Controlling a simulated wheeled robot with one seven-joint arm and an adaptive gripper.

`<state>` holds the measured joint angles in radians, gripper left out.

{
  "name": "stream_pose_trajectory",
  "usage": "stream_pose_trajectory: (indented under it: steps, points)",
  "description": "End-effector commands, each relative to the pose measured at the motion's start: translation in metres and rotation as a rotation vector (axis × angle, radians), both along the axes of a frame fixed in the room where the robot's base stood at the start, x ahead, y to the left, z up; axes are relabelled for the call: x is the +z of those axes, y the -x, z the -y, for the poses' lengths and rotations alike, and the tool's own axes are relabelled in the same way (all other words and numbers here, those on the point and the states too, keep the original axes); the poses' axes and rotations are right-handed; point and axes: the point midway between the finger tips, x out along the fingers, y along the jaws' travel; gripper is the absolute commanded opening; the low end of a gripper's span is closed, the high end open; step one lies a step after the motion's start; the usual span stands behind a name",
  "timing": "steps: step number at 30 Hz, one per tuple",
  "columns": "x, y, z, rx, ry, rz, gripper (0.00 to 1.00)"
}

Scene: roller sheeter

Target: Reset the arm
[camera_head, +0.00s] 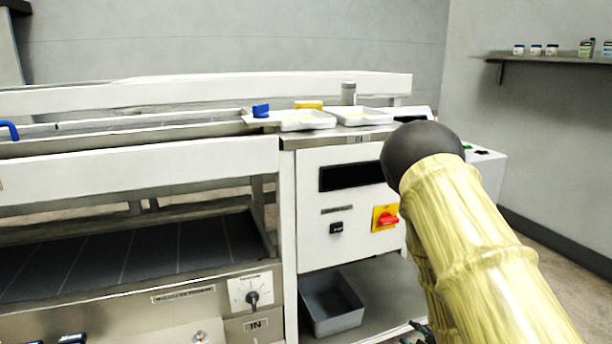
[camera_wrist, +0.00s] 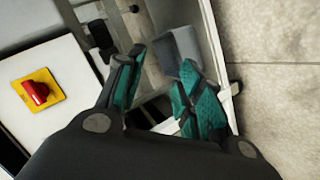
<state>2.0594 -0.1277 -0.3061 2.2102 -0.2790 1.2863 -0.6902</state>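My arm, in a yellowish ribbed sleeve with a dark rounded joint, fills the right of the head view, in front of the machine. My gripper (camera_wrist: 166,64) shows in the wrist view with its two teal-padded fingers apart. It is open, and nothing is held between the fingers. A grey bin (camera_wrist: 183,50) shows beyond the fingertips. In the head view most of the gripper is hidden or out of frame; only a small dark teal bit shows at the bottom edge, beside the sleeve.
The white sheeter machine (camera_head: 312,215) spans the left and middle, with a red switch on a yellow plate (camera_head: 385,217). The grey bin (camera_head: 332,304) sits on its lower shelf. White trays (camera_head: 303,126) stand on top. A wall shelf (camera_head: 560,60) holds small jars. Bare floor (camera_wrist: 275,75) lies right in the wrist view.

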Motion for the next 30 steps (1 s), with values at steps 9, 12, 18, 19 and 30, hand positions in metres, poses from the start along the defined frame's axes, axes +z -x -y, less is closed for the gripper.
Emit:
stream_pose_trajectory:
  steps: [9,12,18,19,30]
  points:
    - [-0.127,0.137,-0.013,-0.347,-0.272,-0.417,0.37]
    - [-0.156,0.187,-0.022,-0.468,-0.341,-0.544,0.37]
    - [-0.194,0.283,-0.042,-0.706,-0.446,-0.770,0.37]
    - [-0.197,0.294,-0.045,-0.737,-0.458,-0.795,0.37]
    - [-0.206,0.408,-0.075,-1.037,-0.532,-1.040,0.37]
